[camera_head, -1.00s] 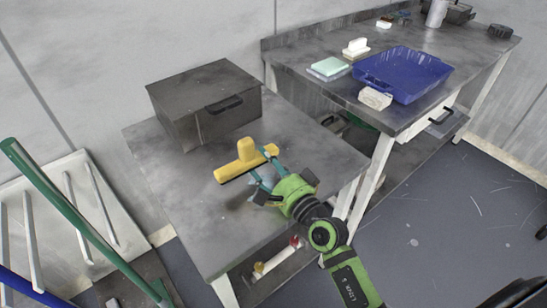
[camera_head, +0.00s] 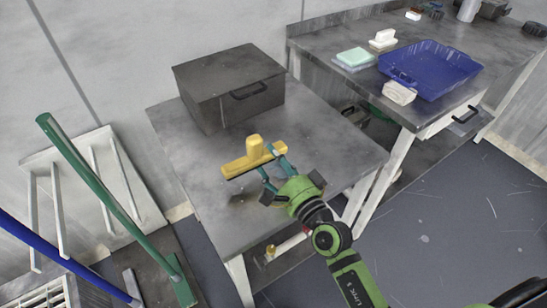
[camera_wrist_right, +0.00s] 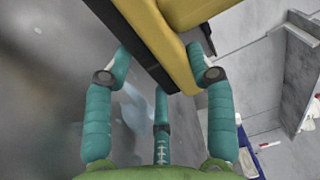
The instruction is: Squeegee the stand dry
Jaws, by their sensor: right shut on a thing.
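The yellow squeegee (camera_head: 254,157) has a long bar with a dark edge and a short upright handle. My right gripper (camera_head: 275,167) is shut on it, its teal fingers at the bar. In the right wrist view, the squeegee (camera_wrist_right: 178,50) lies between the fingertips (camera_wrist_right: 165,62), its dark edge towards the grey surface. The stand (camera_head: 310,135) is a grey metal table with pale legs. The squeegee is over its top; whether it touches is unclear. A dark patch shows near the gripper, and a pale glossy patch shows in the wrist view. My left gripper is out of view.
A dark lidded box (camera_head: 232,88) occupies the stand's back. The right bench (camera_head: 345,85) holds a blue tray (camera_head: 430,70), white blocks and a mint pad (camera_head: 355,57). A green-handled tool (camera_head: 95,175) and a blue pole (camera_head: 60,260) stand at left. The stand's front is clear.

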